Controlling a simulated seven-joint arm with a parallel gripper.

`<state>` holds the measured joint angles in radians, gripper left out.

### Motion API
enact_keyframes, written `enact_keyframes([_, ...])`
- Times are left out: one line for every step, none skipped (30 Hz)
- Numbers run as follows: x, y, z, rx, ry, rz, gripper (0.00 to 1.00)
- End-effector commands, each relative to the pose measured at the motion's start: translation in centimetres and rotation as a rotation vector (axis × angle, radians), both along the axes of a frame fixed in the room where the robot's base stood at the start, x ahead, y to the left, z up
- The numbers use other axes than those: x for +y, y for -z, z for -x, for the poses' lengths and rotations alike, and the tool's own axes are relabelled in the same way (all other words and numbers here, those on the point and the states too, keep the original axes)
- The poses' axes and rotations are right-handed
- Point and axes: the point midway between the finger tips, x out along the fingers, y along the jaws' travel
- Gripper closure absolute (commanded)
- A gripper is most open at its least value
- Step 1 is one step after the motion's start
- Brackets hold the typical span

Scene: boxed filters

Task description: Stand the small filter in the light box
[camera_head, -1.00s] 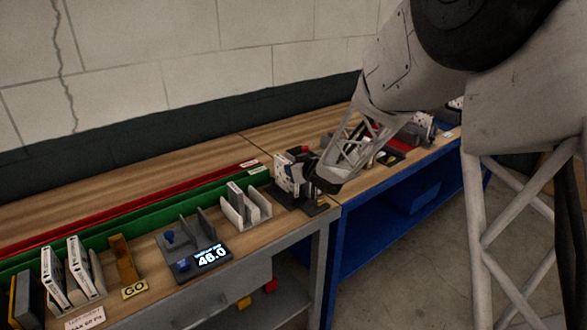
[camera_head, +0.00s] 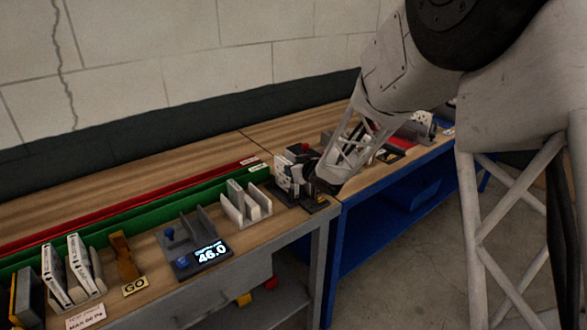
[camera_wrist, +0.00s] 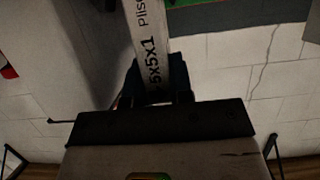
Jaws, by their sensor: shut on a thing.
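My gripper (camera_head: 312,183) is at the near right end of the wooden bench in the head view. In the wrist view my gripper (camera_wrist: 157,88) is shut on a narrow pale filter (camera_wrist: 150,35) marked "5x5x1", which runs up out of the picture. In the head view a white, dark-dotted panel (camera_head: 284,172) stands right by my gripper; I cannot tell if it is the held filter. A light grey box (camera_head: 236,210) with pale upright pieces in it stands to the left of my gripper.
A dark fixture (camera_head: 180,240) with a display reading 46.0 stands further left. An ochre stand (camera_head: 122,255) by a GO sign and two white filters (camera_head: 80,262) are beyond it. Green (camera_head: 130,225) and red (camera_head: 120,205) rails run behind. The back of the bench is clear.

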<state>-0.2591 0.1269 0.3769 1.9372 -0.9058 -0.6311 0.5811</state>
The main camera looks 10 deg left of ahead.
Motion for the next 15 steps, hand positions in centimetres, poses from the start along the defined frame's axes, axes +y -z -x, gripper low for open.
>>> enact_keyframes([0.01,0.1,-0.01,0.0,0.0,0.0,1.0])
enact_keyframes([0.01,0.17,-0.01,0.001,0.0,-0.001,1.0])
enact_keyframes([0.01,0.24,-0.01,0.001,0.0,-0.001,1.0])
enact_keyframes([0.0,0.3,0.0,0.001,0.0,-0.001,1.0])
enact_keyframes([0.0,0.36,-0.02,0.001,0.0,-0.001,1.0])
enact_keyframes([0.0,0.45,-0.01,0.001,0.0,-0.001,1.0])
enact_keyframes([0.0,0.49,-0.02,0.0,0.001,0.0,1.0])
enact_keyframes([-0.01,0.54,-0.01,0.0,0.001,0.0,1.0])
enact_keyframes([0.0,0.6,-0.02,0.0,0.001,0.0,1.0])
enact_keyframes([0.0,0.63,-0.01,0.0,0.001,0.0,1.0])
enact_keyframes([0.0,0.65,-0.01,0.0,0.001,0.0,1.0])
enact_keyframes([0.0,0.69,-0.01,0.0,0.001,0.0,1.0])
enact_keyframes([-0.01,0.7,-0.01,0.0,0.001,0.0,1.0])
enact_keyframes([0.0,0.71,-0.01,0.0,0.001,0.0,1.0])
enact_keyframes([0.0,0.72,-0.01,0.0,0.001,0.0,1.0])
